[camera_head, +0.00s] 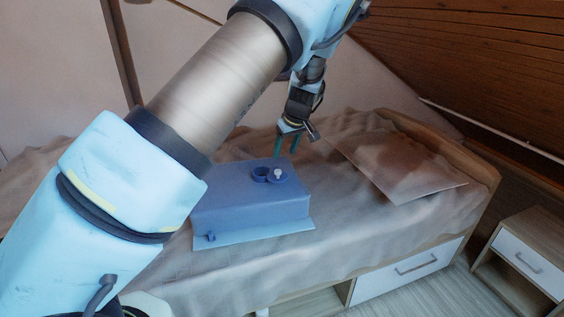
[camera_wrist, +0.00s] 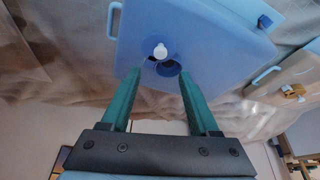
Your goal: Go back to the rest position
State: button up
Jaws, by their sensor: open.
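My gripper (camera_head: 288,142) is above the bed, over the far side of a blue box. In the wrist view its two green fingers (camera_wrist: 158,85) are apart with nothing between them. The blue box (camera_head: 232,207) sits on the bed, and it also shows in the wrist view (camera_wrist: 215,28). Its top has a round dark opening (camera_head: 260,174) and a blue round piece with a white knob (camera_head: 278,173) beside it. My gripper appears apart from the box. My arm hides the left part of the box in the head view.
The bed (camera_head: 420,225) has a rumpled cover and a drawer (camera_head: 408,268) in its front. A flat brownish panel (camera_head: 395,165) lies on the bed to the right. A nightstand (camera_head: 527,255) stands at the right. A sloping wooden ceiling (camera_head: 480,60) is at the upper right.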

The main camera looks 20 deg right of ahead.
jog(key=shift+s+r, duration=0.25)
jog(key=shift+r, duration=0.4)
jog(key=a+r+g, duration=0.2)
jog(key=a+r, duration=0.1)
jog(key=a, duration=1.8)
jog(key=s+a+r+m, duration=0.1)
jog(key=s+a+r, duration=0.1)
jog(key=s+a, duration=0.5)
jog(key=s+a+r+m+g+p, duration=0.1)
jog(key=s+a+r, duration=0.1)
jog(key=s+a, duration=0.6)
jog(key=a, duration=0.5)
jog(key=shift+s+r+h, duration=0.15)
jog(key=shift+r+h, duration=0.1)
jog(key=shift+h, duration=0.05)
